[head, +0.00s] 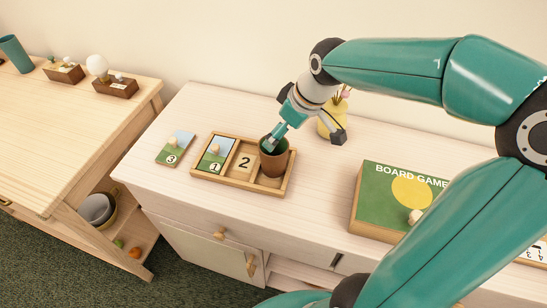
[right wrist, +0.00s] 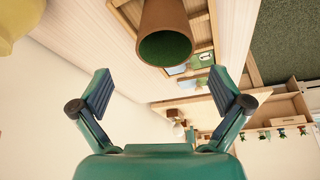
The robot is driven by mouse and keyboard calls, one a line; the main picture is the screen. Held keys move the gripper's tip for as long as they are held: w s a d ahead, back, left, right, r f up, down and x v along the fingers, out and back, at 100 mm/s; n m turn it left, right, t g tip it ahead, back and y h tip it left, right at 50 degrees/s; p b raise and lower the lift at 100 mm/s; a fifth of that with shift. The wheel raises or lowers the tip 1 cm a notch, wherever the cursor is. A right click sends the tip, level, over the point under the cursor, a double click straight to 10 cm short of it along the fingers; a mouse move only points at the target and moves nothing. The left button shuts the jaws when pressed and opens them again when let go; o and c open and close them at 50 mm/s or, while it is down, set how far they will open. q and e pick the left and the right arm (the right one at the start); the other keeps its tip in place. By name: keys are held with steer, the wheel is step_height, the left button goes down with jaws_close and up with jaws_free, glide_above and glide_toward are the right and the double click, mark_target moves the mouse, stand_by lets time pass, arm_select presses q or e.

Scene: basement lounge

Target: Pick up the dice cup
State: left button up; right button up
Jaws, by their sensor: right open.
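The dice cup (head: 274,163) is a brown cup with a green inside. It stands upright in the right-hand part of a wooden tray (head: 236,182), beside the number 2 tile. My right gripper (head: 292,120) is above and behind the cup, overlapping its rim in the head view. In the right wrist view the gripper's two fingers (right wrist: 161,88) are spread apart with nothing between them. The cup (right wrist: 176,14) shows at the top there, its open mouth facing the camera, beyond the fingertips. Whether a finger touches the cup I cannot tell. My left gripper is not in view.
A yellow vase (head: 326,122) stands close behind the gripper. A green board game box (head: 372,202) with a pale knob lies to the right. A picture tile numbered 3 (head: 175,149) lies left of the tray. The cabinet top in front is clear.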

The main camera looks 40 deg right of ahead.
mark_target(274, 157)
steer(key=shift+s+a+x, duration=0.1)
steer(key=shift+a+x, duration=0.05)
steer(key=shift+x, duration=1.7)
steer(key=shift+s+a+x, duration=0.15)
steer(key=shift+x, duration=1.7)
steer(key=c, duration=1.2)
